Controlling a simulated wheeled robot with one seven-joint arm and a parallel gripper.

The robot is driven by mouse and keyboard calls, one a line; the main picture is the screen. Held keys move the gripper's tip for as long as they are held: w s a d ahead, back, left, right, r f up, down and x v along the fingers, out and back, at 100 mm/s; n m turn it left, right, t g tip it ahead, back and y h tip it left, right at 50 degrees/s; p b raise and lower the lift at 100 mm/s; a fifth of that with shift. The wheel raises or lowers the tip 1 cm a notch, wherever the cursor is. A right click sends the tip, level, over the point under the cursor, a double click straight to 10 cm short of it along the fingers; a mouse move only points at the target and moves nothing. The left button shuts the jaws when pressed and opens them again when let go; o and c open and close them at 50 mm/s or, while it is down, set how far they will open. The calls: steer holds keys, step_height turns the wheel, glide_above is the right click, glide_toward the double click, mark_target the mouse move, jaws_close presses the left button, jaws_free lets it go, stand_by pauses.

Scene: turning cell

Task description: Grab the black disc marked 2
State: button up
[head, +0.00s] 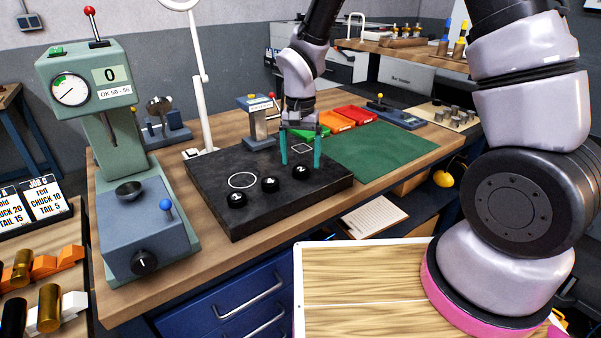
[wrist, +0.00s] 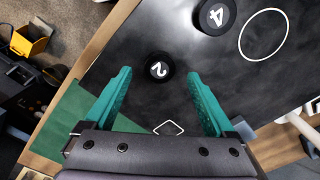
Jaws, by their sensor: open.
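The black disc marked 2 (head: 301,171) lies flat on the dark slab (head: 225,222), the rightmost of three black discs in the head view. In the wrist view, disc 2 (wrist: 159,66) shows its white number between the tips of my teal fingers. My gripper (head: 300,163) is open and empty, pointing down with its fingertips close to disc 2. It also shows in the wrist view (wrist: 158,74), one finger on each side. I cannot tell whether the tips are above the disc's top. The disc marked 4 (wrist: 214,16) lies beside it.
The third black disc (head: 236,199) is at the slab's left, near a white circle outline (head: 242,180). A green gauge stand (head: 140,230) stands left. A small grey fixture (head: 258,122) stands behind the slab. A green mat (head: 375,150) lies bare at the right.

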mark_target(301, 172)
steer(key=shift+f, duration=1.25)
jaws_close()
